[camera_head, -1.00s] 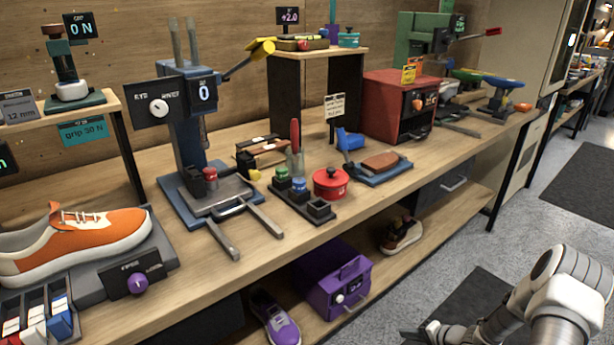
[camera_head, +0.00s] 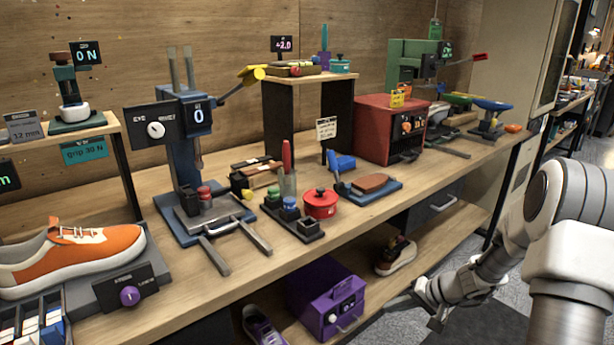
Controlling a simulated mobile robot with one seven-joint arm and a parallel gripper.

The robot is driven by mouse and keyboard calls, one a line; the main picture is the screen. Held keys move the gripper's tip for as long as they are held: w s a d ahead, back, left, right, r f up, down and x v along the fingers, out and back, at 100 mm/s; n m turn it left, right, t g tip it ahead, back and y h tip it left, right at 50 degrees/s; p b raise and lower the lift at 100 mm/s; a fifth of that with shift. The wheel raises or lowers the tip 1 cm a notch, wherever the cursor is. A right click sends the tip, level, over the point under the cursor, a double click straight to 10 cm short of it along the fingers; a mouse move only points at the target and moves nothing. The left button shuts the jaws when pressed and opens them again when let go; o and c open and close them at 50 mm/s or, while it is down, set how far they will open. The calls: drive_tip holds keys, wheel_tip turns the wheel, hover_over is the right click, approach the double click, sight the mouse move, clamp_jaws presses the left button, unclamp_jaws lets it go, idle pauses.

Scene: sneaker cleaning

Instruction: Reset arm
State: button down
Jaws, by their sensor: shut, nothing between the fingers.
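My white arm reaches in from the right edge, low in front of the workbench (camera_head: 175,308). My gripper (camera_head: 397,302) is at its end, pointing left, shut and empty. It appears in front of the lower shelf, to the right of the purple box (camera_head: 326,296) and below the dark sneaker (camera_head: 396,256). It is small in the picture, and I cannot tell its exact distance from the shelf.
On the bench are an orange sneaker (camera_head: 75,252), a blue press (camera_head: 185,150), a red pot (camera_head: 320,203), a blue tray (camera_head: 390,194) and a red oven (camera_head: 388,130). A purple sneaker (camera_head: 262,328) lies on the lower shelf. Grey floor is free at the right.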

drive_tip(key=s+a+r+n+g+h, duration=0.1)
drive_tip(key=s+a+r, duration=0.2)
drive_tip(key=r, duration=0.3)
drive_tip(key=s+a+r+n+h, duration=0.1)
drive_tip(key=s+a+r+n, duration=0.1)
drive_tip(key=s+r, duration=0.25)
drive_tip(key=s+a+r+n+g, duration=0.1)
drive_tip(key=s+a+r, duration=0.2)
drive_tip(key=r, duration=0.4)
drive_tip(key=s+r+n+t+h, duration=0.15)
drive_tip(key=s+r, duration=0.25)
drive_tip(key=s, duration=0.4)
drive_tip(key=s+r+m+t+h, duration=0.1)
drive_tip(key=s+r+h, duration=0.3)
drive_tip(key=s, duration=0.5)
wheel_tip(320, 180, up, 22)
drive_tip(key=p, duration=2.1)
drive_tip(key=shift+s+d+r+y+p, duration=0.15)
drive_tip(key=shift+d+y+p, duration=0.05)
drive_tip(key=shift+y+p, duration=0.15)
